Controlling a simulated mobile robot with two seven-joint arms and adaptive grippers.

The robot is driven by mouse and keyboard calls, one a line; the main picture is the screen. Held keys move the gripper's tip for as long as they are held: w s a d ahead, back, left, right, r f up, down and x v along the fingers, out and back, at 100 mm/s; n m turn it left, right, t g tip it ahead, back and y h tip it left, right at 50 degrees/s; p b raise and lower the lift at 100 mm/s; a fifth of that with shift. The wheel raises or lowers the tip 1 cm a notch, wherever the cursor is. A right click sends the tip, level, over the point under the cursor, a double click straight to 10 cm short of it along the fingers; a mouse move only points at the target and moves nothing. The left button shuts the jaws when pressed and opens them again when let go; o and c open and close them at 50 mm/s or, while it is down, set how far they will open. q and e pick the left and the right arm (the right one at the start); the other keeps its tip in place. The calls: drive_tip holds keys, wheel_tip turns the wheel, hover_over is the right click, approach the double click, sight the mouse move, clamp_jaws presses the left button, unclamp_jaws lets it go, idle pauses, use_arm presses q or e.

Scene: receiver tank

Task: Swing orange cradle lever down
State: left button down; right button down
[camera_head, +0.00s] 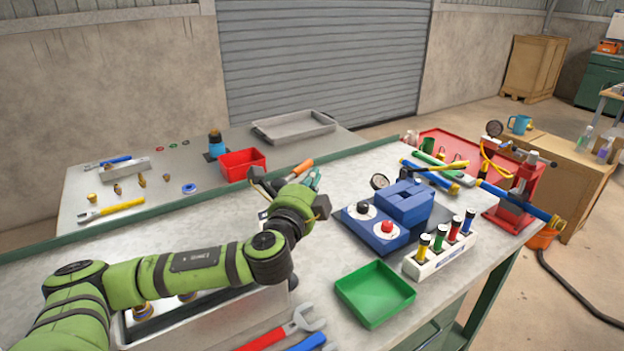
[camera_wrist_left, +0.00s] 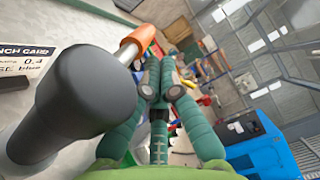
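The orange grip of the cradle lever (camera_head: 299,169) shows just beyond my left wrist in the head view, slanting up to the right. In the left wrist view, its orange grip (camera_wrist_left: 138,42) sits on a short metal rod, with a large dark rounded part (camera_wrist_left: 75,105) close to the camera. My left gripper (camera_head: 313,180) has teal fingers just right of the orange grip. In the wrist view the fingers (camera_wrist_left: 163,72) run close together beside the grip; whether they touch it or are fully shut is unclear. My wrist hides the cradle's lower part. My right gripper is out of view.
A blue device (camera_head: 405,205) with knobs and a white rack (camera_head: 440,256) of coloured cylinders stand to the right. A green tray (camera_head: 375,293) and a red wrench (camera_head: 285,330) lie in front. A red bin (camera_head: 242,164) stands on the rear bench.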

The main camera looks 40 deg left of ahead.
use_arm(q)
drive_tip(key=n+y, duration=0.1)
drive_tip(key=a+n+g+y, duration=0.1)
drive_tip(key=y+p, duration=0.1)
drive_tip(key=y, duration=0.1)
drive_tip(key=shift+w+a+r+n+g, duration=0.1)
drive_tip(key=shift+w+a+n+g, duration=0.2)
drive_tip(key=shift+n+g, duration=0.1)
drive_tip(key=shift+a+n+g+y, duration=0.45)
drive_tip(key=shift+n+g+y, duration=0.15)
drive_tip(key=shift+y, duration=0.2)
